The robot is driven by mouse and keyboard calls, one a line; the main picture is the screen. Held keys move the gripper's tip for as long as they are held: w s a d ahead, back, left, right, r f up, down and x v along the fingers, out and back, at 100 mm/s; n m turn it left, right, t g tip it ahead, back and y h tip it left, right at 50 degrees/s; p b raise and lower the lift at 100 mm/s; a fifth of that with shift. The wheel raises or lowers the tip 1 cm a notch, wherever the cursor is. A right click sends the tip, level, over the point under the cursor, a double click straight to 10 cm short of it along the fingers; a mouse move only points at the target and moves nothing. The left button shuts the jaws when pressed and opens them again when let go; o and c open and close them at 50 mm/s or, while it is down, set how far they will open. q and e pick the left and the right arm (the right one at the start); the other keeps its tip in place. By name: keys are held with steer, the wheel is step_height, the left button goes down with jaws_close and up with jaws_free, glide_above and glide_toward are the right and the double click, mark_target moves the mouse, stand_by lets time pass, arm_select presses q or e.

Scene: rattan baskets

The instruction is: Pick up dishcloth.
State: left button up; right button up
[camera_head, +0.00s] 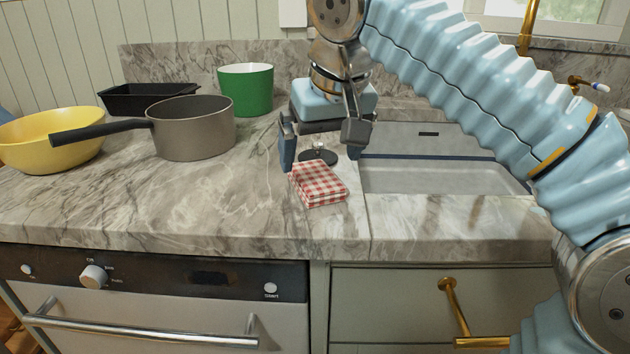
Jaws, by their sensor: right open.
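The dishcloth (321,187) is a folded red-and-white checked cloth lying on the marble counter, left of the sink and near the front edge. My right gripper (322,161) is above and just behind it, pointing down with its fingers spread apart and nothing between them. One finger is at the cloth's back left, the other at its back right. I cannot tell whether either finger touches the cloth. My left gripper is not in view.
A grey saucepan (193,128), yellow bowl (52,141), black tray (146,98) and green pot (246,90) stand on the counter to the left. The sink (440,172) is to the right. The counter (190,205) left of the cloth is clear.

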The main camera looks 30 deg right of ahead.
mark_target(315, 175)
steer(key=x, duration=0.4)
steer(key=shift+w+f+b, duration=0.25)
steer(key=shift+f+b, duration=0.05)
steer(key=shift+f, duration=0.05)
steer(key=shift+c, duration=0.3)
steer(key=c, duration=1.2)
steer(key=shift+o, duration=0.2)
steer(key=shift+r, duration=0.2)
